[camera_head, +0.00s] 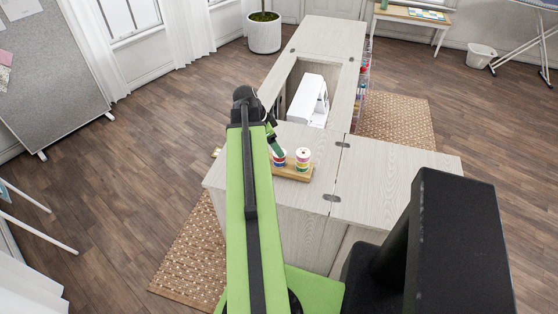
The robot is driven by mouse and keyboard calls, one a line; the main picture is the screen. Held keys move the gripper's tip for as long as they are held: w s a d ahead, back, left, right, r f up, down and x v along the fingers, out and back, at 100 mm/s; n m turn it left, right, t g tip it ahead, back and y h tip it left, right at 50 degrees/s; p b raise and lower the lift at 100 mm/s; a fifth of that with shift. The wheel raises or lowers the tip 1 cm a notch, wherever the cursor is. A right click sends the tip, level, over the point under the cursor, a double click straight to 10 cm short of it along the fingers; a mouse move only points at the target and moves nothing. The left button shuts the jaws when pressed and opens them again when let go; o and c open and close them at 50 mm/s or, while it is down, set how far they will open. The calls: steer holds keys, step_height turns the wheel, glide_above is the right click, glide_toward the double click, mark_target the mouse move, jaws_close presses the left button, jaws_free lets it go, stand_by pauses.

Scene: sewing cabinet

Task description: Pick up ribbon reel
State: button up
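Two small reels stand side by side on a wooden tray (304,175) on the pale wood cabinet top. The left reel (279,160) shows red and blue bands and is partly hidden by my arm's end. The right reel (303,158) has a white top with yellow, red and green bands. I cannot tell which one is the ribbon reel. My gripper (276,147) points down just above and behind the left reel, mostly hidden by my green arm. Its fingers are too small and covered to show whether they are open, or whether they touch the reel.
A white sewing machine (309,100) sits in the cabinet's recess behind the tray. The right-hand cabinet leaf (390,185) is bare. Woven rugs (398,118) lie on the wood floor around the cabinet. A potted plant (264,32) stands at the back.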

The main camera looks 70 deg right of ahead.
steer(key=b+x, duration=0.2)
steer(key=x, duration=0.1)
steer(key=b+x, duration=0.1)
steer(key=b, duration=0.1)
steer(key=shift+w+a+f, duration=0.2)
steer(key=shift+a+f, duration=0.05)
steer(key=shift+f, duration=0.25)
steer(key=shift+s+d+f, duration=0.1)
steer(key=shift+s+f, duration=0.05)
steer(key=shift+f, duration=0.05)
steer(key=shift+r, duration=0.2)
steer(key=c, duration=1.4)
step_height(320, 180, up, 10)
steer(key=p, duration=1)
